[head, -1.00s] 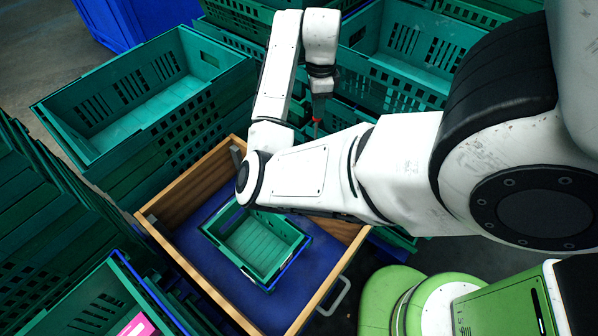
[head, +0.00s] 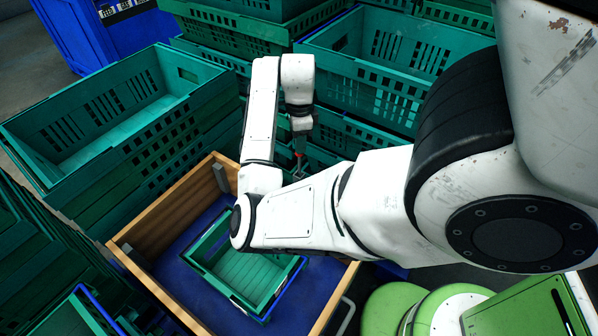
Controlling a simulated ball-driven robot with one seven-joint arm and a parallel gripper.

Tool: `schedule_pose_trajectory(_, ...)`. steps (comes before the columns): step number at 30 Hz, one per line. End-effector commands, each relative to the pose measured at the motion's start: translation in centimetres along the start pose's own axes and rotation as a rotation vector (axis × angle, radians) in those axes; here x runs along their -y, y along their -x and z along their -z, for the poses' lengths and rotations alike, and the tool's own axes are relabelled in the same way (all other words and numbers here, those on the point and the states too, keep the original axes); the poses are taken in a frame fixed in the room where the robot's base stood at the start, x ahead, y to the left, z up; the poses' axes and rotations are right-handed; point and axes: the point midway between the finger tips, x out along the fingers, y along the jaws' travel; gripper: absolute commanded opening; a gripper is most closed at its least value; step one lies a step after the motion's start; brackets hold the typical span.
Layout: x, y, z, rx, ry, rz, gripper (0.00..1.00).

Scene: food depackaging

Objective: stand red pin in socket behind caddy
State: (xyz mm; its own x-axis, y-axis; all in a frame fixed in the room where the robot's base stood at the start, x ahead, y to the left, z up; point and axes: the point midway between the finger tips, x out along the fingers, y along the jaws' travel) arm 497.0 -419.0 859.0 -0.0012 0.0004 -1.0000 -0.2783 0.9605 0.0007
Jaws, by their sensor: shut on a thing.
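My gripper (head: 299,147) hangs from the end of my arm, behind the wooden box and in front of the stacked crates. A small green crate (head: 210,268), which may be the caddy, sits on the blue floor of the wooden box (head: 165,282). My forearm covers part of its far side. I cannot make out the socket; the area behind the small crate is partly hidden by my arm.
Stacked green crates stand close at the left (head: 90,130) and behind the gripper (head: 400,50). A blue bin (head: 95,35) is at the back left. A metal handle (head: 346,318) is on the box's right side. Free room inside the box is narrow.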

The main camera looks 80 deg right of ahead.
Motion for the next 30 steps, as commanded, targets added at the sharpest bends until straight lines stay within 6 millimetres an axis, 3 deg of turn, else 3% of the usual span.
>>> schedule_pose_trajectory(3,-0.1,-2.0,0.0,-0.001,0.002,-0.002,0.0)
schedule_pose_trajectory(18,0.0,-6.9,0.0,0.001,-0.001,-0.001,0.0)
schedule_pose_trajectory(29,0.0,-7.3,0.0,0.001,-0.001,0.0,0.0)
schedule_pose_trajectory(30,0.0,-7.2,0.0,0.001,-0.001,0.001,0.29)
